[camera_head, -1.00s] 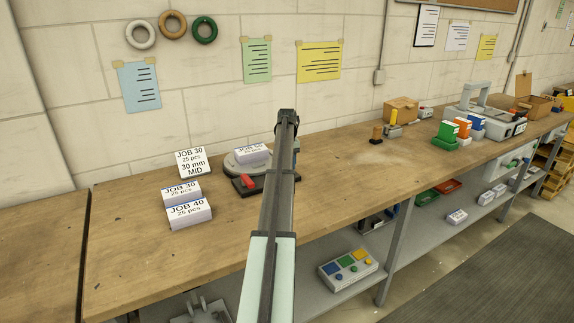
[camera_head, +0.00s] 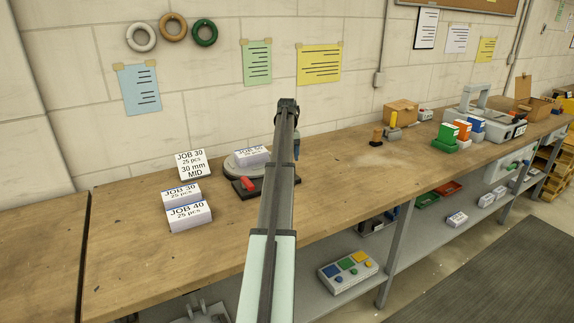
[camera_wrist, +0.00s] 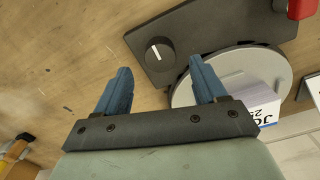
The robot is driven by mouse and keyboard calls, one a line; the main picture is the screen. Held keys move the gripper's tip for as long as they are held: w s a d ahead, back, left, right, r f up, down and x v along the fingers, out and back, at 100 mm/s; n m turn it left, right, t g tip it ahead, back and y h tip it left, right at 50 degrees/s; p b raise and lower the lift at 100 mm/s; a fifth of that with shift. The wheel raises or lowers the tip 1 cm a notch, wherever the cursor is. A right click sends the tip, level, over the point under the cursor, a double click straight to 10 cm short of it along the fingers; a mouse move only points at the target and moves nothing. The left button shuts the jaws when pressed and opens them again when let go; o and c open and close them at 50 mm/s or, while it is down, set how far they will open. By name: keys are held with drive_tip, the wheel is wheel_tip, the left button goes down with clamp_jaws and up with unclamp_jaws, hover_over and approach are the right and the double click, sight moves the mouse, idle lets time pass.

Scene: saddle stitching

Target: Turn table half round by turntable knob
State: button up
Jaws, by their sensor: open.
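The turntable is a grey round disc (camera_head: 236,168) on a dark base plate (camera_wrist: 190,28). A white block with a JOB label (camera_wrist: 257,101) sits on the disc. The turntable knob (camera_wrist: 160,53) is a round black knob with a white pointer line, on the base beside the disc; my arm hides it in the head view. My gripper (camera_wrist: 159,66) is open, with two blue fingers apart and nothing between them. In the wrist view the knob appears just past the fingertips, in the gap between them; I cannot tell the distance.
A red lever (camera_head: 249,183) is on the turntable's base. A JOB 30 sign (camera_head: 192,164) and two labelled stacks, JOB 30 (camera_head: 181,196) and JOB 40 (camera_head: 190,217), stand to the left. The bench between is clear.

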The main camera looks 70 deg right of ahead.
wheel_tip(320, 180, up, 9)
idle(0.3)
idle(0.5)
